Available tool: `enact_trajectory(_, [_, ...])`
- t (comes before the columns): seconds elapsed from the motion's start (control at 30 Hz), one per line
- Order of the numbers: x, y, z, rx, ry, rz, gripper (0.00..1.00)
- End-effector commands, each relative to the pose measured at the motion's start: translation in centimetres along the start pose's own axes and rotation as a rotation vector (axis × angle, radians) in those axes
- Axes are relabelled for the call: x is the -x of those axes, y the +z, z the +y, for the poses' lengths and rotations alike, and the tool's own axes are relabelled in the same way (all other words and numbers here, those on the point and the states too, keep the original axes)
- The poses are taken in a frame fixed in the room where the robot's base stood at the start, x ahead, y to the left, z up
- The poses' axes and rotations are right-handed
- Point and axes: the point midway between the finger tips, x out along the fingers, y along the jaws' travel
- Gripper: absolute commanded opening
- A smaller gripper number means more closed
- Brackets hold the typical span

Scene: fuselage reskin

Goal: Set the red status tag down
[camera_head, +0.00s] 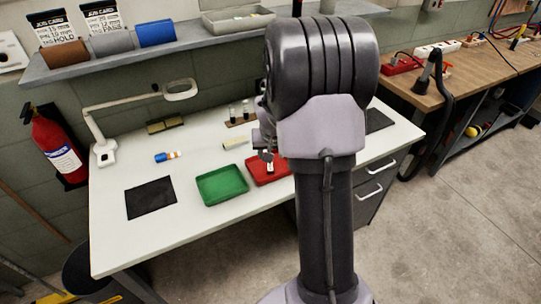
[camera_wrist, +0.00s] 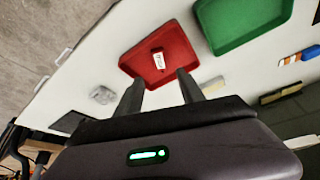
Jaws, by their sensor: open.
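The red status tag (camera_wrist: 158,60), with a white label, lies in the red tray (camera_wrist: 138,66) in the wrist view. The red tray (camera_head: 258,178) also shows in the head view, on the white workbench to the right of the green tray. My gripper (camera_wrist: 158,86) is open and empty, with its fingers spread and the tag showing beyond the fingertips, between them. In the head view my gripper (camera_head: 267,155) is over the red tray and partly hidden by my arm. The gap between fingertips and tag is hard to judge.
The green tray (camera_head: 222,186) stands beside the red one. A dark mat (camera_head: 150,198), a blue and orange item (camera_head: 168,156) and a white lamp (camera_head: 103,148) are on the workbench (camera_head: 200,225). A shelf (camera_head: 110,65) with rolls runs along the wall behind.

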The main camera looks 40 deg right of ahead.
Motion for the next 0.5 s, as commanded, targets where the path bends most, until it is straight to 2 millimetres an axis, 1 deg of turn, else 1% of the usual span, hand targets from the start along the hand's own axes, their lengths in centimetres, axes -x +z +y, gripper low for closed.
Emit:
enact_trajectory(0.03, [1.3, -0.1, 0.0, 0.0, 0.0, 0.001, 0.46])
enact_trajectory(0.1, [2.2, -0.1, 0.0, 0.0, 0.0, 0.001, 0.46])
enact_trajectory(0.3, [2.9, 0.1, -0.1, 0.0, -0.001, 0.0, 0.46])
enact_trajectory(0.33, [3.3, 0.1, -0.4, 0.002, -0.004, 0.002, 0.46])
enact_trajectory(0.37, [4.2, 0.2, -1.0, 0.004, -0.01, 0.006, 0.46])
enact_trajectory(0.43, [8.1, 1.1, -3.5, 0.015, -0.04, 0.02, 0.46])
enact_trajectory(0.47, [10.4, 1.9, -4.9, 0.023, -0.06, 0.026, 0.46])
enact_trajectory(0.5, [13.8, 3.6, -7.0, 0.035, -0.093, 0.032, 0.46])
